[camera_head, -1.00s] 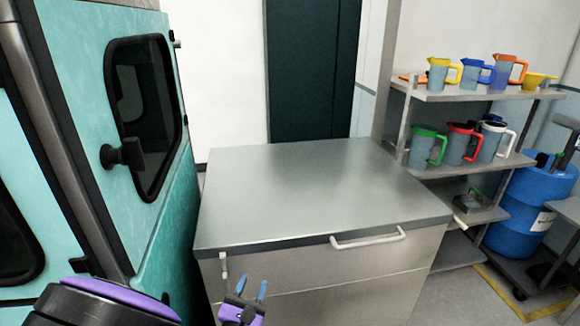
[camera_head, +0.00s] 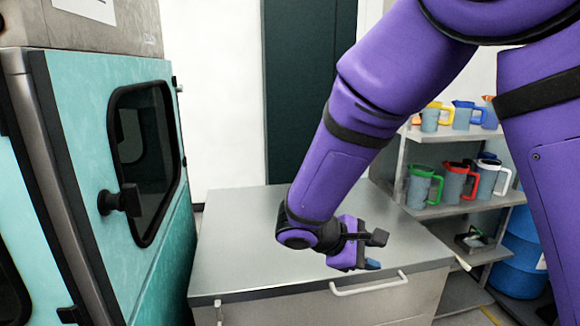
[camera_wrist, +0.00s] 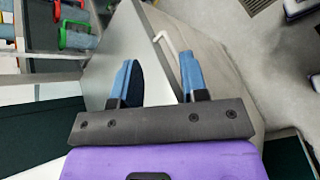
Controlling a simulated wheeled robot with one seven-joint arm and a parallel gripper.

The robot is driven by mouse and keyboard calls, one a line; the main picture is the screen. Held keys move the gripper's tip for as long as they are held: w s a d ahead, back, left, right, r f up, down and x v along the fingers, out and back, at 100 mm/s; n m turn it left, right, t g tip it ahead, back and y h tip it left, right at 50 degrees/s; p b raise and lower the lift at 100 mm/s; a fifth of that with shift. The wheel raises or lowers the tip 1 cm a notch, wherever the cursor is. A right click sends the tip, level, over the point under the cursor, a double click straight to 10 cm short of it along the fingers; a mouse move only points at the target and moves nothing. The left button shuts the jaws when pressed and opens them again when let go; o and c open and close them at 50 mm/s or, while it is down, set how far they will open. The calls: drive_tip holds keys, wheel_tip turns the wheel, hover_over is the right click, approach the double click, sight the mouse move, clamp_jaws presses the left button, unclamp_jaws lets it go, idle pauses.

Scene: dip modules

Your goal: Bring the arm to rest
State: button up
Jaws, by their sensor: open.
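My purple arm reaches across the head view from the upper right. My gripper (camera_head: 373,264) is over the front right part of the metal cabinet top (camera_head: 240,225), partly hidden behind my wrist. In the wrist view, the two blue fingers of my gripper (camera_wrist: 157,82) stand apart with nothing between them. The cabinet top (camera_wrist: 125,35) and its pale handle (camera_wrist: 172,50) lie beyond the fingers. The same handle (camera_head: 368,284) shows just below my gripper in the head view. I cannot tell the exact height of my gripper above the top.
A teal machine with a dark window (camera_head: 145,155) stands close on the left. A shelf rack (camera_head: 455,207) with several coloured jugs stands on the right, partly behind my arm. A blue barrel (camera_head: 522,250) is beside it. The visible cabinet top is bare.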

drive_tip(key=s+d+r+m+t+y, duration=0.1)
drive_tip(key=s+d+r+m+y, duration=0.4)
drive_tip(key=s+d+r+m, duration=0.1)
drive_tip(key=s+d+r+m+t+y, duration=0.1)
drive_tip(key=s+d+r+m+y, duration=0.5)
drive_tip(key=s+r, duration=0.5)
drive_tip(key=shift+s+d+r+m+t, duration=0.25)
drive_tip(key=shift+s+d+m+t, duration=0.05)
drive_tip(key=shift+s+d, duration=0.9)
